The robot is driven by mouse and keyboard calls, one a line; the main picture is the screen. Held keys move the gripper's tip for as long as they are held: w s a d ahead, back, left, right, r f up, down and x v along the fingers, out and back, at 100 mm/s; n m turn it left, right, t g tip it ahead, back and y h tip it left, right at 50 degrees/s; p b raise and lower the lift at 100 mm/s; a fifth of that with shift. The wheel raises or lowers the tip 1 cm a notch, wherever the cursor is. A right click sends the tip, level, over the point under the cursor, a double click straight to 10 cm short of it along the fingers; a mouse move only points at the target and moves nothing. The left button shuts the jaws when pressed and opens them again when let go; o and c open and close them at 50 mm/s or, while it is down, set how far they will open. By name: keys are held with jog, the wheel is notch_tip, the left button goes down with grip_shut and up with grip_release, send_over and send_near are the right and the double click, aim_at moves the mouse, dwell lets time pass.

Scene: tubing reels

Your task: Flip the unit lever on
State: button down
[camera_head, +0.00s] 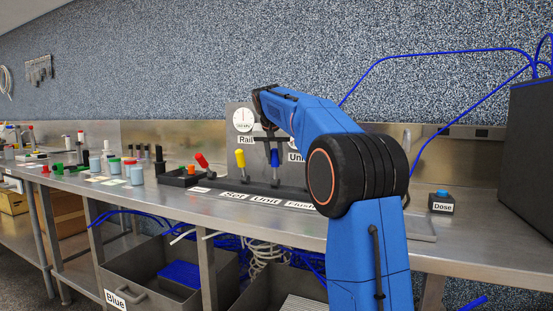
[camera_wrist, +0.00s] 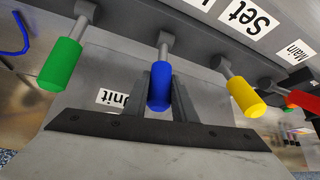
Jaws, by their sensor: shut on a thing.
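The unit lever has a blue handle (camera_head: 274,157) on a thin metal rod and stands close to upright in the head view, behind the front label "Unit" (camera_head: 265,200). It also shows in the wrist view (camera_wrist: 159,90), which is turned upside down. My gripper (camera_wrist: 161,85) has one finger on each side of the blue handle and is shut on it. In the head view my gripper (camera_head: 269,138) comes down from above, partly hidden by my blue arm. Whether the lever is on or off cannot be told.
A yellow lever (camera_head: 240,158) and a red lever (camera_head: 203,160), tilted left, stand to the left. A green lever (camera_wrist: 62,65) stands on the other side, hidden in the head view. A panel with a dial (camera_head: 243,119) rises behind. A "Dose" button box (camera_head: 441,202) sits right.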

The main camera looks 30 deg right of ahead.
jog(key=s+a+f+t+h, duration=0.2)
jog(key=s+a+t+h, duration=0.2)
jog(key=a+h, duration=0.1)
jog(key=shift+f+n+t+h, duration=0.25)
jog(key=shift+n+t+h, duration=0.05)
jog(key=shift+t+h, duration=0.1)
dwell(0.3)
jog(key=shift+f, duration=0.1)
dwell(0.4)
jog(key=c, duration=1.5)
grip_release()
jog(key=shift+o, duration=0.2)
jog(key=shift+a, duration=0.1)
jog(key=v, duration=1.7)
jog(key=shift+s, duration=0.2)
jog(key=shift+a+f, duration=0.1)
jog(key=shift+a, duration=0.1)
